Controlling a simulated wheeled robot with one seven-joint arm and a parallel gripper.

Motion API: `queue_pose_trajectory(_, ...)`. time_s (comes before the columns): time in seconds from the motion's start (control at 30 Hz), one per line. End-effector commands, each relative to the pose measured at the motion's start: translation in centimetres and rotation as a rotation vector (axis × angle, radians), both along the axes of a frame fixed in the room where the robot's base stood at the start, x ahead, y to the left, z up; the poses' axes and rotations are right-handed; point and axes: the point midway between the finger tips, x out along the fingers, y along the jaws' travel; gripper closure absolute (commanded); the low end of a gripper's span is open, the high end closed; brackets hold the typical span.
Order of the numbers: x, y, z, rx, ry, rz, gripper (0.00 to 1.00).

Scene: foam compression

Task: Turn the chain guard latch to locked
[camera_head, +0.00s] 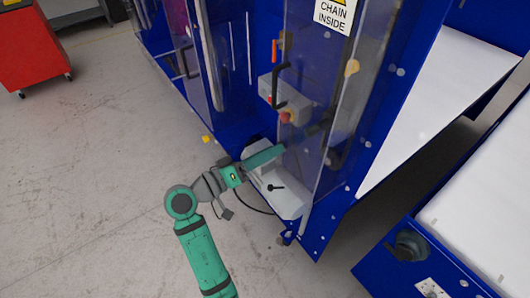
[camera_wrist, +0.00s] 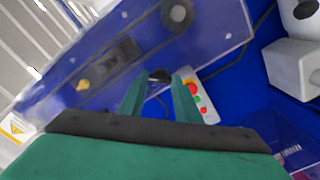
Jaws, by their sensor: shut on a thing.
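The chain guard is a clear panel (camera_head: 335,85) in a blue frame, with a "CHAIN INSIDE" sign (camera_head: 333,12) at its top. It also shows in the wrist view (camera_wrist: 145,62). My gripper (camera_head: 284,148) reaches in from the left at the panel's lower left edge. In the wrist view, my gripper's green fingers (camera_wrist: 160,82) close in on a small dark part (camera_wrist: 160,75), seemingly the latch. The latch is mostly hidden by the fingers, so its angle cannot be told.
A grey button box (camera_head: 284,100) with a red button sits above my gripper, behind a black handle (camera_head: 277,86). A pale box (camera_head: 285,202) with a black lever (camera_head: 276,187) is below. Open floor lies left; a red cabinet (camera_head: 35,50) stands far left.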

Motion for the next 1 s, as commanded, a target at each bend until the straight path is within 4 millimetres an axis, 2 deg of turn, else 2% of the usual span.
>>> queue_pose_trajectory(0.6, -0.07, -0.21, 0.01, -0.319, 0.442, -0.005, 0.93)
queue_pose_trajectory(1.0, -0.09, -0.28, -0.01, -0.424, 0.588, -0.007, 0.93)
